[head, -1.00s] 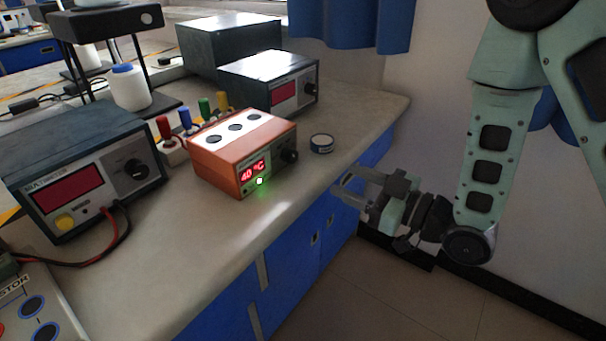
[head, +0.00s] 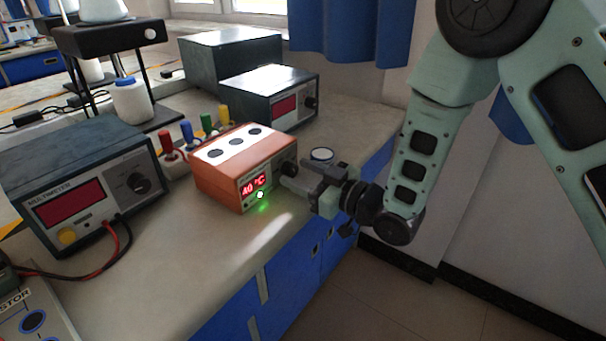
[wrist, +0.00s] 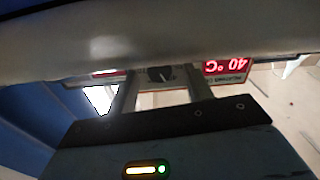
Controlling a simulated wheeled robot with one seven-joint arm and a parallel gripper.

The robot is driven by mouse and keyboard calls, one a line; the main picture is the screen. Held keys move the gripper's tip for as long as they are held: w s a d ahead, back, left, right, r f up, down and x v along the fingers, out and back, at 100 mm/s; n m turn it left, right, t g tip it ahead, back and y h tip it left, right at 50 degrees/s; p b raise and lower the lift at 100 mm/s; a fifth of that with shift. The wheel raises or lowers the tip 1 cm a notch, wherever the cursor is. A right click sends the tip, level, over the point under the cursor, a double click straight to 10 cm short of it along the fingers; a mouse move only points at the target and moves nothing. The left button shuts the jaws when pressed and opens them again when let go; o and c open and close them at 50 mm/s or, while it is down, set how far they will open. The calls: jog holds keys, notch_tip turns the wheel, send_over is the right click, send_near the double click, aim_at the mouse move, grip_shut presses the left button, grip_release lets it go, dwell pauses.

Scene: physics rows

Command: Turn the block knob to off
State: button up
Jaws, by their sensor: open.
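The heating block (head: 225,170) is an orange box with a white top with dark holes. Its front shows a lit red "40 °C" display (head: 254,186) and a green light (head: 260,195). Its dark knob (head: 289,167) is at the right end of the front. My gripper (head: 291,183) is open, its fingers pointing at the knob end of the block. In the wrist view the knob (wrist: 160,74) shows between the two fingers (wrist: 160,92), beyond their tips. I cannot tell whether the fingers touch it.
A multimeter (head: 82,190) with red and black leads stands at left. Another metered box (head: 265,95) stands behind. A tape roll (head: 321,155) lies close behind my gripper. The bench's front edge runs under my wrist; the bench in front of the block is clear.

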jog(key=c, duration=1)
jog(key=shift+o, duration=0.2)
jog(key=shift+f+n+b, duration=0.1)
jog(key=shift+n+b, duration=0.2)
jog(key=shift+b, duration=0.1)
jog(key=shift+f+n+b, duration=0.1)
jog(key=shift+n+b, duration=0.8)
jog(key=shift+b, duration=0.15)
jog(key=n+b, duration=0.3)
jog(key=shift+f+b, duration=0.1)
jog(key=shift+b, duration=0.3)
jog(key=n+b, duration=0.4)
jog(key=shift+r+n, duration=0.2)
jog(key=shift+n, duration=0.2)
